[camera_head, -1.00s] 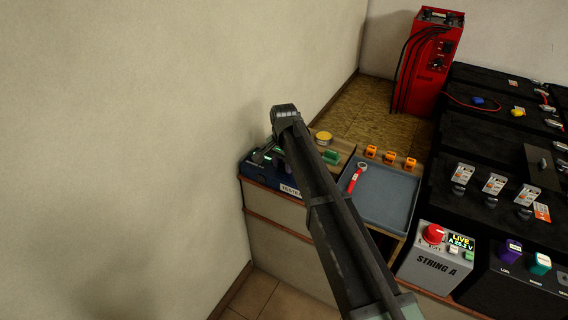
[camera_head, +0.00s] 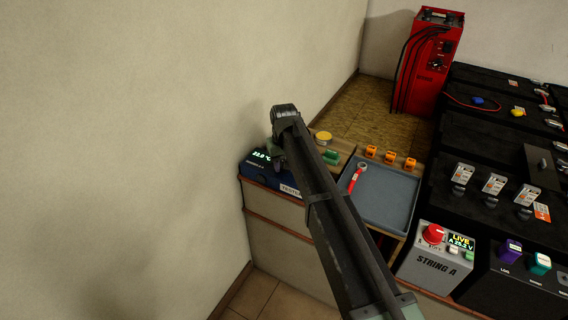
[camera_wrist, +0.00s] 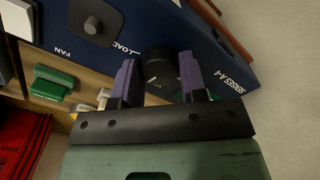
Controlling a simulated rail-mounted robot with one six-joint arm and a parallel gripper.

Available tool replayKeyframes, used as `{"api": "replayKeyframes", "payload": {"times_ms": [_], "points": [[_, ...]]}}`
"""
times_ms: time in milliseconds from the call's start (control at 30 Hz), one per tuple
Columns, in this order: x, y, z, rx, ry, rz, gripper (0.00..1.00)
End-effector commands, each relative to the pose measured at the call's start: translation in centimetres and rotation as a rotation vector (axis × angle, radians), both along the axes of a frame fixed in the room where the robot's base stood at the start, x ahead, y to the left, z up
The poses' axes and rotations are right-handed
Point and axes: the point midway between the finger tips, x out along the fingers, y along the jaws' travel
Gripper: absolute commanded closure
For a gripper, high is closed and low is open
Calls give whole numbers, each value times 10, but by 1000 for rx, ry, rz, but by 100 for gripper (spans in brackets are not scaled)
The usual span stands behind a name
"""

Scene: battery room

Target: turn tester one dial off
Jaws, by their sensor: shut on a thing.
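The blue tester (camera_head: 262,178) stands on the bench by the left wall, with a lit green display (camera_head: 261,154). In the wrist view its blue panel (camera_wrist: 140,25) fills the top, with the words LOAD, FAN and SERIES A-4. My gripper (camera_wrist: 160,78) is shut on the round black dial (camera_wrist: 160,66), one purple-padded finger on each side. A pale pointer mark shows on the dial's face. A second grey knob (camera_wrist: 92,25) sits near the LOAD and FAN lettering. In the head view my arm hides the dial and most of my gripper.
A grey tray (camera_head: 376,222) with a red-handled tool (camera_head: 357,176) lies to the right. A green block (camera_head: 331,157), a yellow round piece (camera_head: 323,138) and orange clips (camera_head: 390,157) are close by. The wall (camera_head: 150,120) is close on the left.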

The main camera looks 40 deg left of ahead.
Motion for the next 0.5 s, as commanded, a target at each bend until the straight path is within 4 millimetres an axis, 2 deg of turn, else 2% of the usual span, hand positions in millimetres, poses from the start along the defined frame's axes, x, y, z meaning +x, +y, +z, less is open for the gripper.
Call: {"api": "replayKeyframes", "payload": {"times_ms": [500], "points": [[0,0,0,-1,0,488,84]]}}
